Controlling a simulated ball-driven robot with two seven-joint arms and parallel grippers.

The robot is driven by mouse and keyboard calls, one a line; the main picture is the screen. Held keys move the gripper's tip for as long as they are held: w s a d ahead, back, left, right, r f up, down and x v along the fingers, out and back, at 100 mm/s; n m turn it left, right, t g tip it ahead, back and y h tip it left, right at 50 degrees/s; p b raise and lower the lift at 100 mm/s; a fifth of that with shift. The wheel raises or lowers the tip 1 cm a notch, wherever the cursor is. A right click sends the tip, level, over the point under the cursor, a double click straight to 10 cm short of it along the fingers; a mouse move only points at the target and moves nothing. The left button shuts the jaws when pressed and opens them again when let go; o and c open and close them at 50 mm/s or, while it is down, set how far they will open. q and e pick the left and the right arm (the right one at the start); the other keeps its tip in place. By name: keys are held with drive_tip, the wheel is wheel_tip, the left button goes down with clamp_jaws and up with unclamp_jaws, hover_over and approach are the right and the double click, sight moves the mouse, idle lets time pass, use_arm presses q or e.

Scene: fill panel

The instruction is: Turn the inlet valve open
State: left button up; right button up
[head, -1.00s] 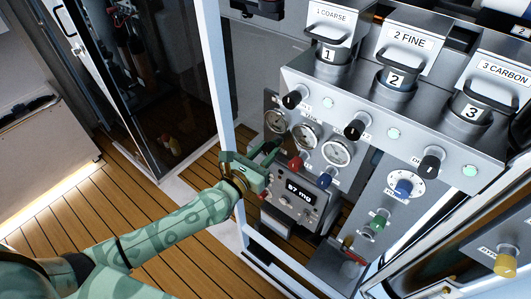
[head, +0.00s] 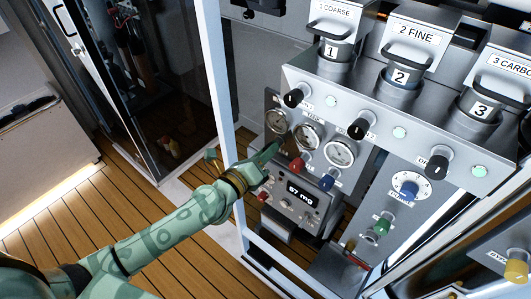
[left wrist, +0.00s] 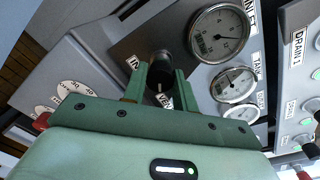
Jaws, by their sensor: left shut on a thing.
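My left gripper (head: 268,157) reaches in past the white post to the lower left of the gauge panel. In the left wrist view its two green fingers (left wrist: 161,84) are closed on either side of a black round knob (left wrist: 160,64) with a white mark. The label beside the knob is partly hidden by the fingers; only "IN" reads clearly, so it looks like the inlet valve. In the head view the gripper hides this knob. My right gripper is in neither view.
Pressure gauges (head: 340,154) sit beside the held knob. The white post (head: 219,80) stands close to my left forearm.

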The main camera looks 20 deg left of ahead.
use_arm(q)
drive_tip(key=shift+s+f, duration=0.1)
drive_tip(key=shift+f, duration=0.1)
idle(0.4)
drive_tip(key=o, duration=1)
drive_tip(key=shift+r, duration=0.15)
drive_tip(key=shift+c, duration=0.2)
drive_tip(key=b+v, duration=0.3)
drive_tip(key=v, duration=1.3)
drive_tip(key=shift+s, duration=0.15)
